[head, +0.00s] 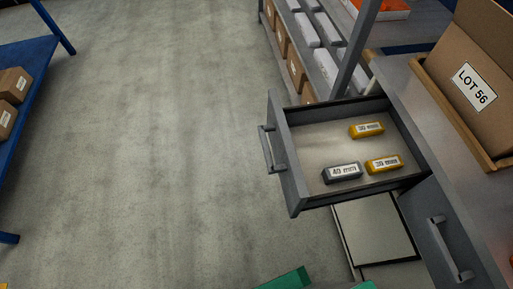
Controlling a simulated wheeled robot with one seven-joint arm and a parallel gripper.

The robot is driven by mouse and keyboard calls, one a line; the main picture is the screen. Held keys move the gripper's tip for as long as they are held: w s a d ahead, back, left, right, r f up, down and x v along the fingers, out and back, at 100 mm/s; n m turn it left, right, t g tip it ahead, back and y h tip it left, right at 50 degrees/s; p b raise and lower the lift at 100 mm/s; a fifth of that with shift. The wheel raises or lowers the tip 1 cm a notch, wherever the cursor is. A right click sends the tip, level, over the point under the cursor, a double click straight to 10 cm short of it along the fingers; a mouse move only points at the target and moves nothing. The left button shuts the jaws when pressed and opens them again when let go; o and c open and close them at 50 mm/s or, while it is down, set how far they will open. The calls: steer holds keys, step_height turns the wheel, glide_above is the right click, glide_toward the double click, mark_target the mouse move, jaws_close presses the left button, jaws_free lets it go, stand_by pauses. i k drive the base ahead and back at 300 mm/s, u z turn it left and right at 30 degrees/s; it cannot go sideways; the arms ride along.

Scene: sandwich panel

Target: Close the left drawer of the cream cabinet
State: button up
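A grey drawer (296,190) stands pulled out to the left from a grey unit in the head view. Its bar handle (270,148) is on its left-facing front. Inside lie a grey block marked 40 mm (342,173) and two yellow blocks, one at the back (367,130) and one at the front (384,164). Another drawer front (425,218) beside it, with a bar handle (448,248), looks shut. The unit looks grey, not cream. I cannot make out my gripper.
A pale flat panel (375,230) shows below the open drawer. A LOT 56 carton (485,75) stands on the worktop. Shelves with boxes (290,50) stand behind. Green pieces (288,280) at the bottom edge are unclear. The floor (170,150) left of the drawer is clear.

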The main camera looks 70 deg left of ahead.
mark_target(306, 139)
steer(key=u, duration=2.05)
